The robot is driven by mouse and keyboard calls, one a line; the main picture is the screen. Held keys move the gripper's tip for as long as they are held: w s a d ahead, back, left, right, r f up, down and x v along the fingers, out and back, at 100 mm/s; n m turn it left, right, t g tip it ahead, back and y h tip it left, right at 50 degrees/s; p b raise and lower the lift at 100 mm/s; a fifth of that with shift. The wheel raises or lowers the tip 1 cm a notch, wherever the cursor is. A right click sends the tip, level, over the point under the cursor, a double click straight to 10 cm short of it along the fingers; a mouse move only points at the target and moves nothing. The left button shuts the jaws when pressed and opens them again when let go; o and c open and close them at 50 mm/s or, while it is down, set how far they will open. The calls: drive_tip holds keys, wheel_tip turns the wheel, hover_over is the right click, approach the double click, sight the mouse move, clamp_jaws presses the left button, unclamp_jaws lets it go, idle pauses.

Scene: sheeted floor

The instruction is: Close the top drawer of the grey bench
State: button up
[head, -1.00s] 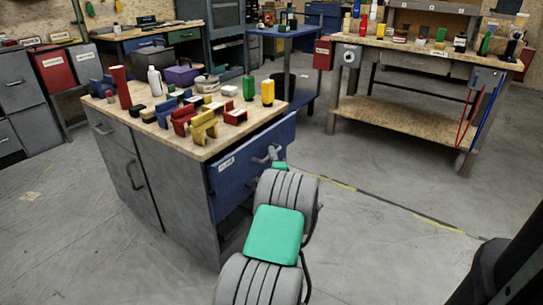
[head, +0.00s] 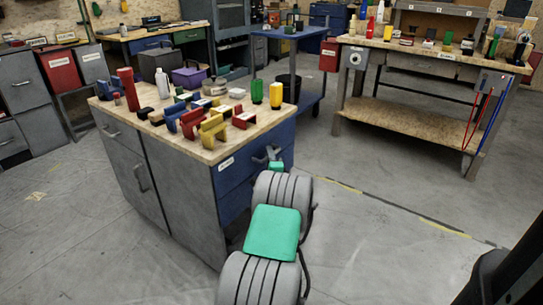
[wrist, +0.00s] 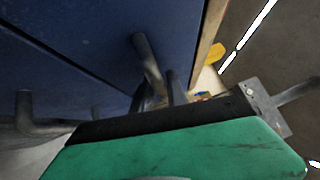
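The grey bench (head: 179,190) has a wooden top and blue drawers at its right end. The top drawer (head: 240,166) has a labelled blue front that sits close under the worktop edge; any small gap is hard to see. My gripper (head: 272,155) is at this front, by its handle. In the wrist view, the top drawer's blue front (wrist: 100,45) fills the upper left and its dark handle (wrist: 147,58) runs down to my gripper (wrist: 163,93). The fingers are mostly hidden, so I cannot tell whether they grip the handle.
A lower handle (wrist: 30,118) shows at left in the wrist view. Small coloured parts, a red cylinder (head: 126,90) and a white bottle (head: 162,83) stand on the bench top. A workbench (head: 430,112) is at the right, a blue cart (head: 290,35) behind. Floor at the right is clear.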

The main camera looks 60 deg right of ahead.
drive_tip(key=shift+o, duration=1.4)
drive_tip(key=shift+s, duration=0.1)
drive_tip(key=v, duration=0.7)
drive_tip(key=shift+s+a+p, duration=0.2)
drive_tip(key=shift+a+p, duration=0.1)
